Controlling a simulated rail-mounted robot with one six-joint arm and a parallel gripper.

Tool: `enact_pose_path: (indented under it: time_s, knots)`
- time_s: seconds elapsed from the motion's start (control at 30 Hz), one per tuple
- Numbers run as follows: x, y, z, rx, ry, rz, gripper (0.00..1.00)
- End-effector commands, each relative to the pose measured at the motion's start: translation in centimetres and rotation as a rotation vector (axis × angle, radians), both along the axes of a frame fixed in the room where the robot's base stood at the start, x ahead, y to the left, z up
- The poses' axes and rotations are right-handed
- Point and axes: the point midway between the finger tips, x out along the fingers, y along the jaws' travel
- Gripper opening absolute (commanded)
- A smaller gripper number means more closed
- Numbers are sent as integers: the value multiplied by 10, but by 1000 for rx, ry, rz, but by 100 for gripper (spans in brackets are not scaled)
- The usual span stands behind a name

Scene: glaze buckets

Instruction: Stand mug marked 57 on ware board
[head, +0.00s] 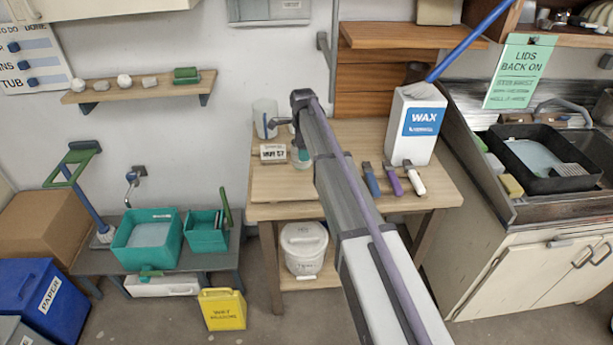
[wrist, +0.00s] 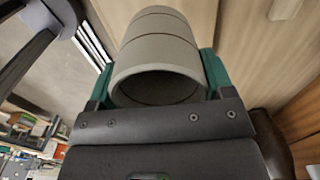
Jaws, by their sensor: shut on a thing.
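In the wrist view my gripper (wrist: 157,75) is shut on a plain grey-beige mug (wrist: 158,45), with one teal finger on each side. The mug's open mouth faces the camera. No number shows on it. In the head view my gripper (head: 302,155) is over the left part of the wooden table, mostly hidden by my arm. A small pale part of the mug (head: 302,164) shows below it. A card reading "MUG 57" (head: 273,152) stands just left. The ware board (head: 275,186) seems to be the pale wood under it; I cannot tell whether the mug touches it.
A pale cup-like vessel (head: 265,118) stands at the table's back left. A white WAX container (head: 416,125) and several coloured-handled tools (head: 393,180) are on the right side. A lidded white bucket (head: 304,247) is on the lower shelf. The sink (head: 545,150) is further right.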

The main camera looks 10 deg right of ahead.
Motion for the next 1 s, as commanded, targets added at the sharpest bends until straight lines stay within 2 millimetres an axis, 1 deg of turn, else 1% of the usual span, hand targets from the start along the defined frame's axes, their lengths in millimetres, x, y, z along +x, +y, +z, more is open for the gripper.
enact_pose_path:
  time_s: [0.03,0.1,0.2,0.27,0.4,0.43,0.47,0.53,0.57,0.7,0.83,0.87,1.0]
  knots:
    - [0,0,-27,0,0,0,41]
    - [0,0,-34,0,0,0,41]
    - [0,0,-31,0,0,1,41]
    - [0,0,-35,0,0,1,41]
    - [0,0,-65,0,0,1,41]
    - [0,0,-69,0,0,1,41]
    - [0,0,-71,0,0,1,41]
    - [0,0,-69,0,0,1,41]
    - [0,0,-67,0,0,1,36]
    - [0,0,-66,0,0,1,36]
    - [0,0,-71,0,0,1,36]
    - [0,0,-70,0,0,1,76]
    - [0,0,-69,0,0,1,90]
